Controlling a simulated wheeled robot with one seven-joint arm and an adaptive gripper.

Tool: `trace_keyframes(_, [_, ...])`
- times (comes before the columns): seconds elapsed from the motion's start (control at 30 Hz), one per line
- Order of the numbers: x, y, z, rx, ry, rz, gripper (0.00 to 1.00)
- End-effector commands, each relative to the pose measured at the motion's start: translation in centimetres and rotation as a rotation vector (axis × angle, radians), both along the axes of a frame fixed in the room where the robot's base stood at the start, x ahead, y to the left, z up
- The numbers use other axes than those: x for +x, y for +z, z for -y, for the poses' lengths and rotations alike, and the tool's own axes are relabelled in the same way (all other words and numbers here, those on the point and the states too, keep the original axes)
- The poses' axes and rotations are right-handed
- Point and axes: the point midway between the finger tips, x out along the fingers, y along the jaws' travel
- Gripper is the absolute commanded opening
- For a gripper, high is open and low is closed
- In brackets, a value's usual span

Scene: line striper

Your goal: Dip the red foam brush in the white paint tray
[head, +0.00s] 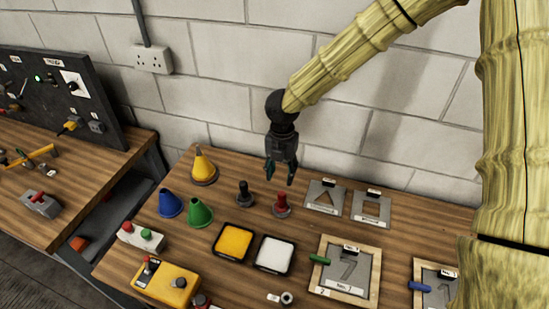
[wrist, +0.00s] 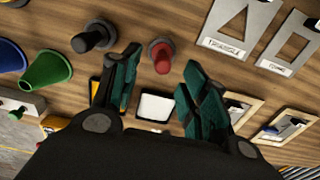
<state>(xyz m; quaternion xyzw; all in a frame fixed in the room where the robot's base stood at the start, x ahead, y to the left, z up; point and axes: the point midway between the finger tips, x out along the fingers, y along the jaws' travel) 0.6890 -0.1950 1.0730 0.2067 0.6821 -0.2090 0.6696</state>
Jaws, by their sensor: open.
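The red foam brush (head: 282,206) stands upright on the wooden table, with a red handle and a dark base. It also shows in the wrist view (wrist: 162,56), beyond my fingertips. The white paint tray (head: 274,254) is a black-rimmed square with white inside, in front of the brush. In the wrist view the white tray (wrist: 156,106) shows between my fingers. My gripper (head: 281,178) is open and empty, pointing down above and just behind the red brush, apart from it. Its two green-padded fingers (wrist: 158,88) are spread.
A yellow paint tray (head: 234,242) sits left of the white one. A black-handled brush (head: 244,194) stands left of the red brush. Blue (head: 171,204), green (head: 200,212) and yellow (head: 204,168) cones are at left. Metal stencils (head: 325,196) and a framed board (head: 345,272) are at right.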

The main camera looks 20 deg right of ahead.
Motion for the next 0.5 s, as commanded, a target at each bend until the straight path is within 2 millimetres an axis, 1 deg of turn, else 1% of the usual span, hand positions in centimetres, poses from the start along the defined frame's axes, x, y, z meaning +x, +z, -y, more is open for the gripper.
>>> trace_keyframes(0.13, [-1.3,0.0,0.0,0.0,0.001,0.009,0.45])
trace_keyframes(0.3, [-2.0,-0.8,0.0,0.001,0.001,0.015,0.45])
trace_keyframes(0.37, [-1.8,-1.4,-0.1,0.0,0.001,0.014,0.45])
trace_keyframes(0.5, [-0.4,-3.4,-0.1,-0.001,0.002,0.003,0.45])
